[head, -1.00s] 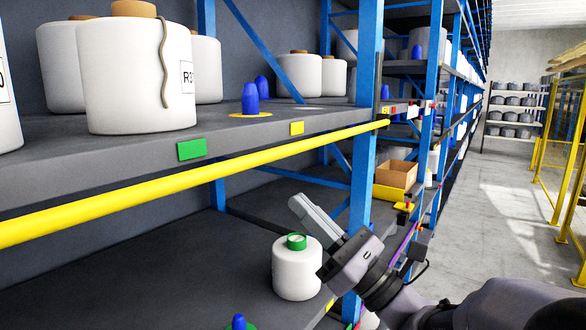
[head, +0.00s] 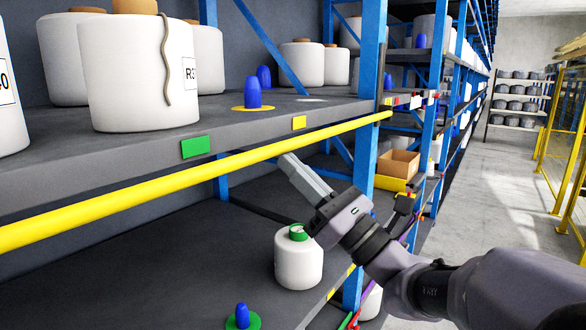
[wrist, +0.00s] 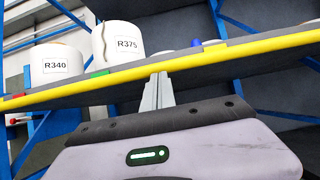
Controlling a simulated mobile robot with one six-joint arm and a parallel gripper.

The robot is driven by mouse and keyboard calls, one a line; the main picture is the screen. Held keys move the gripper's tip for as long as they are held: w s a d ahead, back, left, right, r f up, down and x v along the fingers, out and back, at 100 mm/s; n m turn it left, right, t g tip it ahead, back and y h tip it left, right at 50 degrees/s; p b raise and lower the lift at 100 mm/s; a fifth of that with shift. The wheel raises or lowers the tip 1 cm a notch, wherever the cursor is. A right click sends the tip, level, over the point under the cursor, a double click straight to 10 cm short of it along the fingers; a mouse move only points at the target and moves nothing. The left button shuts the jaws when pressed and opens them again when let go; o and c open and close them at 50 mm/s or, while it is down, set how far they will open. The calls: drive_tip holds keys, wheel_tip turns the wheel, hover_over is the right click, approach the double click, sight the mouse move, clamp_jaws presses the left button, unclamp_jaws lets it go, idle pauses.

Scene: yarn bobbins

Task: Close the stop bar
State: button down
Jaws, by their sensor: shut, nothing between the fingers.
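The stop bar (head: 215,170) is a yellow bar running along the front edge of the upper shelf, from the left picture edge to near the blue upright. It also crosses the wrist view (wrist: 232,54). My gripper (head: 286,160) is shut and empty. In the wrist view the fingertips (wrist: 158,77) point up at the bar's underside. I cannot tell whether they touch it.
Large white bobbins (head: 140,75) stand on the upper shelf (head: 225,130), with blue pegs (head: 253,94) beside them. A white bobbin with a green top (head: 298,262) stands on the lower shelf, close below my gripper. A blue upright (head: 367,130) rises just behind my arm. The aisle floor at right is clear.

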wheel_tip(320, 180, up, 18)
drive_tip(key=p, duration=1.4)
drive_tip(key=shift+p, duration=0.3)
drive_tip(key=shift+d, duration=0.1)
